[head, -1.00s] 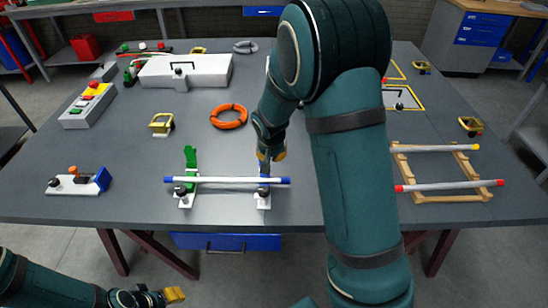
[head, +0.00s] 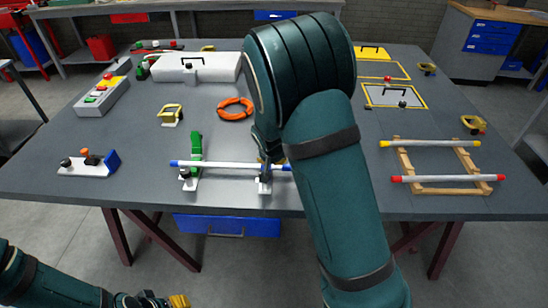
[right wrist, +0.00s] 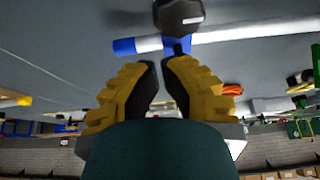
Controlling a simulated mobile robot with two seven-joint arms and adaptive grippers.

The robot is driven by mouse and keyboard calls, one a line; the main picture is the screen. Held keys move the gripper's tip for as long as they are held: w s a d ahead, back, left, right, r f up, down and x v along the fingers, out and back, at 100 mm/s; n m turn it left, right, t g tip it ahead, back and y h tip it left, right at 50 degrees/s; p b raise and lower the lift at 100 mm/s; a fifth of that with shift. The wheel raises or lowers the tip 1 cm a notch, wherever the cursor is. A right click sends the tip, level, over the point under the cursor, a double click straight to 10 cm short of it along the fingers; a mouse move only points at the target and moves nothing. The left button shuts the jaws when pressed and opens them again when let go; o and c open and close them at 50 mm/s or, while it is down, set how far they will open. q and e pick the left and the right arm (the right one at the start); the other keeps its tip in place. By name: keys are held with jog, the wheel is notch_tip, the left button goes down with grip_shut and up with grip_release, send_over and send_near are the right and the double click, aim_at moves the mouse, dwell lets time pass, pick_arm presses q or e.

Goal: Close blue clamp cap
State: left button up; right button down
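A white rod with blue ends (head: 225,164) lies across two white clamp bases. The left clamp's green cap (head: 195,146) stands upright. The right clamp base (head: 265,186) is partly behind my right arm. Its blue cap shows in the right wrist view (right wrist: 178,47), at the rod beside a black knob (right wrist: 180,14); it seems to lie across the rod, but its exact angle is unclear. My right gripper (right wrist: 158,63) has its fingertips almost together, nothing between them, just short of the blue cap. My left gripper (head: 178,300) is at the bottom edge, partly cut off, away from the table.
An orange ring (head: 235,108) and a yellow clamp (head: 170,114) lie behind the rod. A wooden frame with two rods (head: 440,165) is at right. A small block with knobs (head: 88,163) is at left. The table's front edge is close to the clamps.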

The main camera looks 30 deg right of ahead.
pick_arm(q)
jog(key=shift+f, duration=0.15)
pick_arm(e)
jog(key=shift+s+a+f, duration=0.1)
jog(key=shift+s+f, duration=0.1)
jog(key=shift+f, duration=0.15)
pick_arm(q)
jog(key=shift+s, duration=0.1)
pick_arm(e)
jog(key=shift+s, duration=0.1)
pick_arm(q)
jog(key=p+v, duration=0.2)
jog(key=v, duration=0.1)
jog(key=shift+a+p, duration=0.15)
jog(key=shift+p, duration=0.2)
pick_arm(e)
jog(key=s+a, duration=0.1)
jog(key=s, duration=0.1)
jog(key=s+a, duration=0.2)
jog(key=s, duration=0.1)
jog(key=s+a, duration=0.2)
jog(key=s, duration=0.1)
jog(key=shift+r, duration=0.25)
